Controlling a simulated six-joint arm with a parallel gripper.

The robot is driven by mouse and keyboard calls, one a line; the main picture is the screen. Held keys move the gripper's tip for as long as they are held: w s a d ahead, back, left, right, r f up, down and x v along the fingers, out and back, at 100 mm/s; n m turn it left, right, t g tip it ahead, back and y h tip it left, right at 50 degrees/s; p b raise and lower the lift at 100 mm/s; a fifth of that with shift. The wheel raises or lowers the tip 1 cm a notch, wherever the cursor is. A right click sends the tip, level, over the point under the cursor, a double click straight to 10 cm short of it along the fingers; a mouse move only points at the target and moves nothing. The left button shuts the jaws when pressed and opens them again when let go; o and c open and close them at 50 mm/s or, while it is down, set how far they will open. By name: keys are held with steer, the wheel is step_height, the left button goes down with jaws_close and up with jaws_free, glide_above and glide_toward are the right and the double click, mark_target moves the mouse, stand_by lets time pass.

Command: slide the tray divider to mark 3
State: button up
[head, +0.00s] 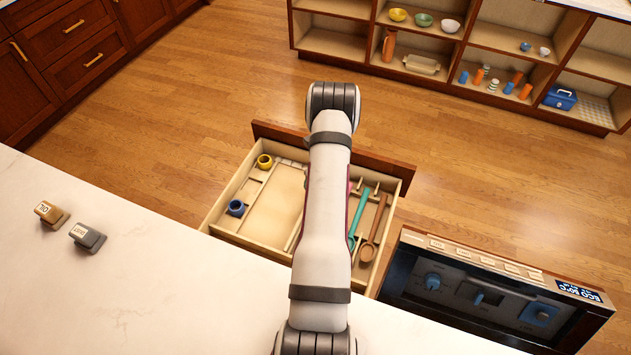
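The open drawer (390,165) holds a pale wooden tray (272,212) split into compartments. My arm crosses over the middle of the drawer and covers part of the tray. A dark magenta edge (349,208) shows beside the arm; I cannot tell whether it belongs to the divider. Thin pale strips run along the tray, one left of the arm, and I cannot tell which is the divider. No numbered marks are readable, so mark 3 cannot be picked out. My gripper is not visible; the arm's forward joint hides whatever lies beneath it.
Left in the drawer are a yellow cup (264,161) and a blue cup (236,208). Right of my arm lie a teal utensil (358,218) and a brown spoon (374,230). A white counter (130,290) borders the drawer, and a dishwasher panel (480,295) stands at right.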

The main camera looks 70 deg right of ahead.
jaws_close()
stand_by(1.1)
